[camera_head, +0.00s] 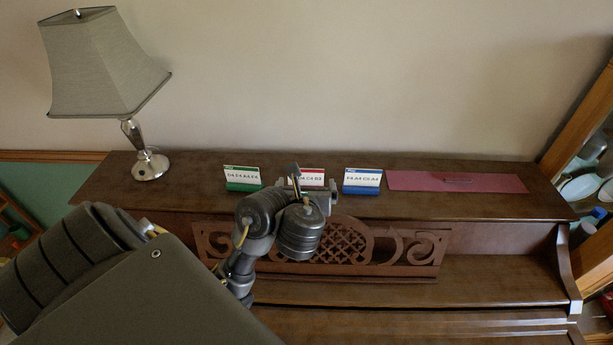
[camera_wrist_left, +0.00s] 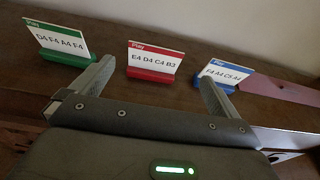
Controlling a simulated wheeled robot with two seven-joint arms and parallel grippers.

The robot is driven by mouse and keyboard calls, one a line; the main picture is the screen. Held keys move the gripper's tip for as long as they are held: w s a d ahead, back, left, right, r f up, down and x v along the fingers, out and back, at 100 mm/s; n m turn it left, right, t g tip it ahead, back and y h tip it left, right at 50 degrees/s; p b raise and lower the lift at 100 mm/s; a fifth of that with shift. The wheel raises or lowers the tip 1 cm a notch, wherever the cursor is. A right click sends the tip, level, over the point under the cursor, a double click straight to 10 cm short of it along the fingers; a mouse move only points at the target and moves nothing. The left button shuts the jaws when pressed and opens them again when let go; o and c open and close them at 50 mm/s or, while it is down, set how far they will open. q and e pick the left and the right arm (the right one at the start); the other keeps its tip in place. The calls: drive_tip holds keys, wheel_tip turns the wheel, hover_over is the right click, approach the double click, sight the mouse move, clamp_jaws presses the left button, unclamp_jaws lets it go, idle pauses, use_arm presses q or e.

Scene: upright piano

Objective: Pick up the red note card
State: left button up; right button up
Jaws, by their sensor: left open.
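The red note card (camera_head: 313,175) stands upright in its holder on the piano top, partly hidden behind my left gripper in the head view. In the left wrist view the red note card (camera_wrist_left: 152,58) reads "E4 D4 C4 B3" and sits in a red base. My left gripper (camera_head: 309,186) is open and empty. Its two fingers point toward the card, one on either side of it in the left wrist view, with the card beyond the fingertips. My right gripper is not in view.
A green card (camera_head: 242,173) stands left of the red one and a blue card (camera_head: 362,177) right of it. A flat dark red panel (camera_head: 455,182) lies further right. A lamp (camera_head: 149,163) stands at the left end. The carved music stand (camera_head: 400,247) is below the ledge.

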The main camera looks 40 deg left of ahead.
sight(306, 172)
use_arm(q)
drive_tip(key=x, duration=0.3)
drive_tip(key=shift+f, duration=0.3)
drive_tip(key=shift+w+a+f, duration=0.15)
drive_tip(key=shift+w+a, duration=0.05)
drive_tip(key=shift+w, duration=0.05)
drive_tip(key=shift+w+a+f+b, duration=0.2)
drive_tip(key=shift+w+a+b, duration=0.15)
drive_tip(key=shift+w+b, duration=0.1)
drive_tip(key=shift+w+a, duration=0.25)
drive_tip(key=shift+a, duration=0.1)
drive_tip(key=x, duration=0.4)
drive_tip(key=shift+w+a+f+b, duration=0.15)
drive_tip(key=shift+a+f+b, duration=0.15)
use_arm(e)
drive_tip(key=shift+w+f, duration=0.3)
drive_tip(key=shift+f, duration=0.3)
use_arm(q)
drive_tip(key=shift+d+r, duration=0.1)
